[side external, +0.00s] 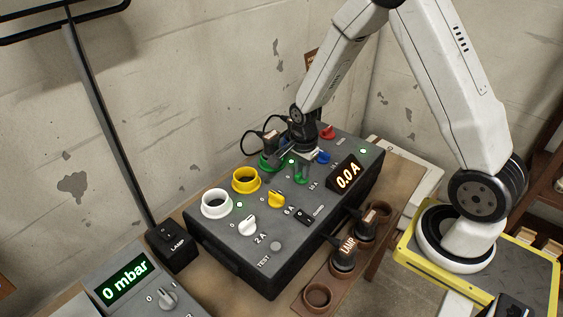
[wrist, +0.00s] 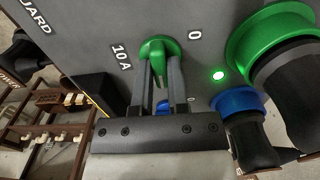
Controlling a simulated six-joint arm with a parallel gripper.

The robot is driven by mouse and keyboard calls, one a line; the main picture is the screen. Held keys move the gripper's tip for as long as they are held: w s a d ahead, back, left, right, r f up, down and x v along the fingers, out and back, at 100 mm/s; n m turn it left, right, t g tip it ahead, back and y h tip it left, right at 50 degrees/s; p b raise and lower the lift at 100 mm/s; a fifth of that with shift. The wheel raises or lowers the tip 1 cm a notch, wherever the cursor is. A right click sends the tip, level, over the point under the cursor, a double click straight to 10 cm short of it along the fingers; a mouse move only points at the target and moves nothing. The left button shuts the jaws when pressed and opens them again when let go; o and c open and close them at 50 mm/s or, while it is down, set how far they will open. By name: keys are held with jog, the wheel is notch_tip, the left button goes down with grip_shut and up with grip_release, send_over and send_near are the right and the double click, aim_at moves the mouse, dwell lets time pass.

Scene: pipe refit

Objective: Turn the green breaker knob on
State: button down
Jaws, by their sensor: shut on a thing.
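The green breaker knob (side external: 300,179) is on the sloped top of the grey breaker box (side external: 225,255). In the wrist view the knob (wrist: 158,47) sits between a 0 mark and a 10 A mark. My gripper (wrist: 158,78) is shut on the knob, one finger on each side of its grip. In the side view my gripper (side external: 297,168) comes down on the knob and partly covers it. Which mark the knob points to is not clear. A small green light (wrist: 218,75) beside it is lit.
A green socket (wrist: 264,50) with a black plug is close beside the knob. Yellow (side external: 276,200) and white (side external: 247,225) knobs, a blue knob (side external: 323,157) and a red part (side external: 327,132) share the box. The display (side external: 347,176) reads 0.0 A.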

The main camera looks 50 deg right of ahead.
aim_at(302, 180)
jog(key=c, duration=0.6)
grip_release()
jog(key=shift+r, duration=0.1)
jog(key=shift+r, duration=3.8)
jog(key=shift+s+a+r+n+t, duration=0.5)
jog(key=shift+s+a+n, duration=0.9)
jog(key=shift+n, duration=1.65)
jog(key=shift+s+a+r+n+t, duration=0.35)
jog(key=shift+s+a+r+n, duration=0.45)
jog(key=shift+s+n, duration=1.65)
jog(key=shift+s+a+r+n+t, duration=0.4)
jog(key=shift+s+a+n, duration=0.75)
jog(key=shift+n, duration=2.45)
jog(key=shift+w+a, duration=0.15)
